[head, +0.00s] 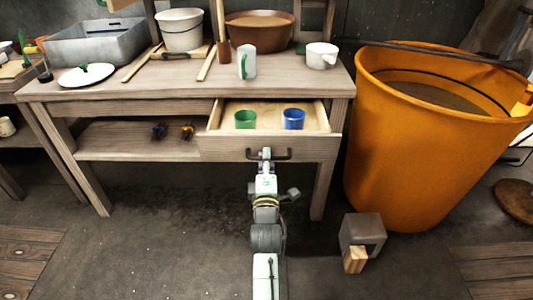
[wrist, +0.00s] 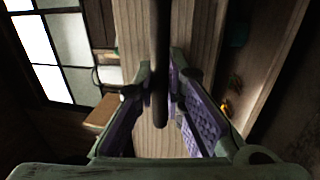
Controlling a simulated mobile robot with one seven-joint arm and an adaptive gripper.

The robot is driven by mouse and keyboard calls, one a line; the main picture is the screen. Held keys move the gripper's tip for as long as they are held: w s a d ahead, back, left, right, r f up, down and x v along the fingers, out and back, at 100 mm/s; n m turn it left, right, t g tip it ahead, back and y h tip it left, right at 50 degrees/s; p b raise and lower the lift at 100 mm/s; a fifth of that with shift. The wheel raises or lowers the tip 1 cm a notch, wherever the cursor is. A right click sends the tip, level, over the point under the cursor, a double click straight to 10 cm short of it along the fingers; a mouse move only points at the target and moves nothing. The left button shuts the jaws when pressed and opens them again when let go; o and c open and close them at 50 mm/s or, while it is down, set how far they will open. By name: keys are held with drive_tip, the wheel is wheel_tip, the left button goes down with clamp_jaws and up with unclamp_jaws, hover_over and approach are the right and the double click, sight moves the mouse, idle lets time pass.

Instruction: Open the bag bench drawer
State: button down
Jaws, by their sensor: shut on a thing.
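The wooden bench drawer (head: 270,146) is pulled out from the right half of the bench. My gripper (head: 266,154) is at the dark bar handle (head: 283,154) on the drawer front. In the wrist view the handle (wrist: 159,60) runs between the two purple-padded fingers of my gripper (wrist: 161,95), which are shut on it. The wooden drawer front (wrist: 199,40) shows behind the handle.
A large orange bucket (head: 410,150) stands right of the bench (head: 120,95). A grey block (head: 362,232) and a small wooden block (head: 355,260) lie on the floor at the right. Pots and a metal tub (head: 97,44) stand on the bench top.

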drive_tip(key=shift+s, duration=1.75)
drive_tip(key=c, duration=1.7)
unclamp_jaws()
drive_tip(key=shift+o, duration=0.2)
drive_tip(key=shift+r, duration=0.1)
